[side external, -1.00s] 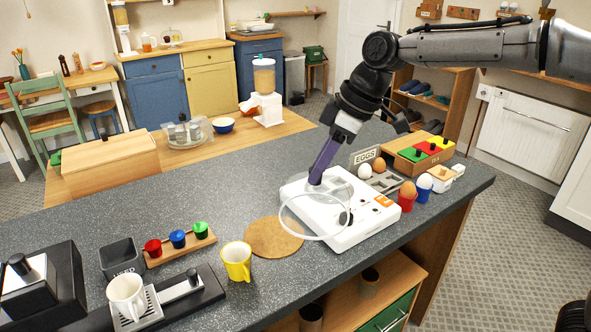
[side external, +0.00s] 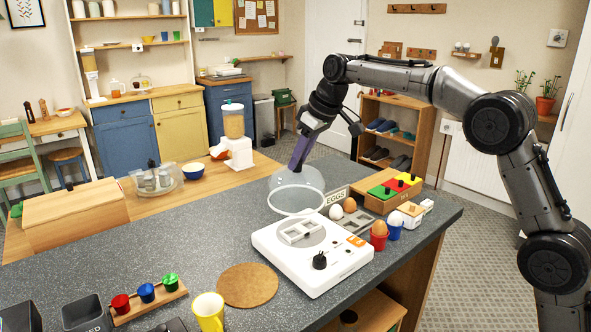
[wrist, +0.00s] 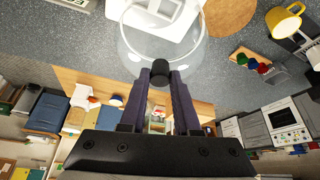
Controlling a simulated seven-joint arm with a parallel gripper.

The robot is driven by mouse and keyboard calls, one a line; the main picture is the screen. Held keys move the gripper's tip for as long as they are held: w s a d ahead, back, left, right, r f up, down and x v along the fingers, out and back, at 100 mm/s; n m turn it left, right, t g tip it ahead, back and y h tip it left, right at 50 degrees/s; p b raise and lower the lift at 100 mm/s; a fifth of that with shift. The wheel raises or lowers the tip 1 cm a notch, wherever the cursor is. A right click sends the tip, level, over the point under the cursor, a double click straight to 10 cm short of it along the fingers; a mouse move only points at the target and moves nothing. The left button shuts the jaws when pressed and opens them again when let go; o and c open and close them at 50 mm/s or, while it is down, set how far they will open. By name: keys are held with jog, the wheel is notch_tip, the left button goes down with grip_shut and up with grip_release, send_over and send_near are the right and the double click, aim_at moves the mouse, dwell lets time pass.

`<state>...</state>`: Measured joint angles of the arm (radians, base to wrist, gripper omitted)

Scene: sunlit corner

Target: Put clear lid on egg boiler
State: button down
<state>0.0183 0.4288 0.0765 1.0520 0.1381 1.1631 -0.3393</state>
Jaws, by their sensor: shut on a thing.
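The clear lid (side external: 312,180) is a transparent dome with a pale rim. My gripper (side external: 294,168) is shut on its dark knob (wrist: 160,70), seen between the two purple fingers in the wrist view. The boiler is a white box with a dark dial at the front and an open round grey top holding a pale rack. Part of the boiler also shows through and beyond the lid in the wrist view (wrist: 178,24).
Right of the boiler are eggs in a red cup (side external: 379,241) and a blue cup (side external: 395,230), an egg tray (side external: 360,217) and a box with coloured blocks (side external: 390,192). A cork mat (side external: 248,285) and yellow mug (side external: 208,313) stand left.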

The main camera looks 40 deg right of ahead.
aim_at(304, 169)
jog(key=shift+w+d+f, duration=0.2)
jog(key=shift+d+f, duration=0.25)
jog(key=shift+d, duration=0.05)
jog(key=shift+w+d+f, duration=0.15)
jog(key=shift+d+f, duration=0.3)
notch_tip(304, 169, down, 8)
jog(key=shift+r, duration=0.15)
jog(key=shift+f, duration=0.55)
dwell(1.6)
jog(key=shift+c, duration=0.4)
grip_release()
jog(key=shift+r, duration=4)
